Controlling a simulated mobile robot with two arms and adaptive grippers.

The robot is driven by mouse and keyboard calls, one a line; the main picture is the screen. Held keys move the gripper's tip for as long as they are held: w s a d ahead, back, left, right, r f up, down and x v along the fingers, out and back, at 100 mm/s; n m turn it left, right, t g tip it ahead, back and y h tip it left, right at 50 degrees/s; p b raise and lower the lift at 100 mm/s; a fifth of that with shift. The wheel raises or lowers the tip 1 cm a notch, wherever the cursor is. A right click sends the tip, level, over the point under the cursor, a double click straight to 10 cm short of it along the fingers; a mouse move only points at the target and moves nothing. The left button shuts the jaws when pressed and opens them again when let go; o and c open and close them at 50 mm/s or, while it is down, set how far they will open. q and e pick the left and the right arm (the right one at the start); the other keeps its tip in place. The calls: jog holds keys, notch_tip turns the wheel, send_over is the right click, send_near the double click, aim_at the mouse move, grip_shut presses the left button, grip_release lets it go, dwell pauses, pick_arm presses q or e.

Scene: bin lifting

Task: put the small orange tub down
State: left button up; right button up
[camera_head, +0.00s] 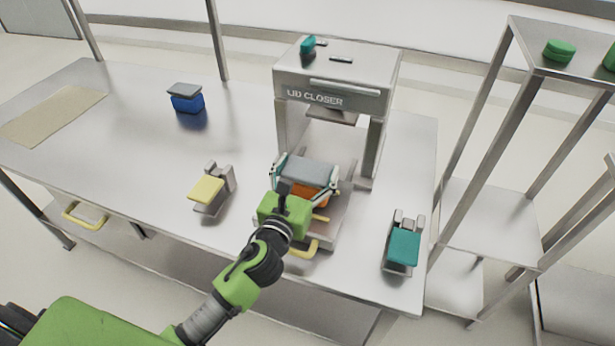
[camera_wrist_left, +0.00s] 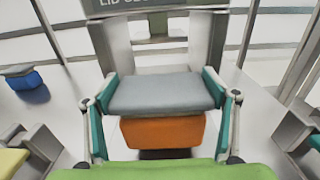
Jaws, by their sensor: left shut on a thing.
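The small orange tub (camera_head: 308,193) has a grey lid (camera_head: 309,172) on top. My left gripper (camera_head: 305,178) is shut on it, with one finger on each side of the lid. In the left wrist view the orange tub (camera_wrist_left: 163,131) hangs level under its grey lid (camera_wrist_left: 160,93), between the teal-padded fingers of the left gripper (camera_wrist_left: 160,98). The tub is at the front of the lid closer (camera_head: 335,85), over its base. I cannot tell whether its underside touches the base. My right gripper is not in view.
A blue tub (camera_head: 187,103) with a grey lid stands at the back left of the table. A yellow-topped holder (camera_head: 206,189) is left of the lid closer, a teal-topped one (camera_head: 403,246) to the right. A metal rack (camera_head: 490,215) stands at the right. The table's left middle is clear.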

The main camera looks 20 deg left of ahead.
pick_arm(q)
notch_tip(320, 180, down, 2)
jog(key=shift+f, duration=0.1)
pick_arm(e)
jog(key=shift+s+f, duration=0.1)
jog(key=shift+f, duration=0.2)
pick_arm(q)
jog(key=shift+f+b, duration=0.15)
jog(key=shift+b, duration=0.15)
jog(key=o, duration=1.7)
jog(key=shift+o, duration=0.6)
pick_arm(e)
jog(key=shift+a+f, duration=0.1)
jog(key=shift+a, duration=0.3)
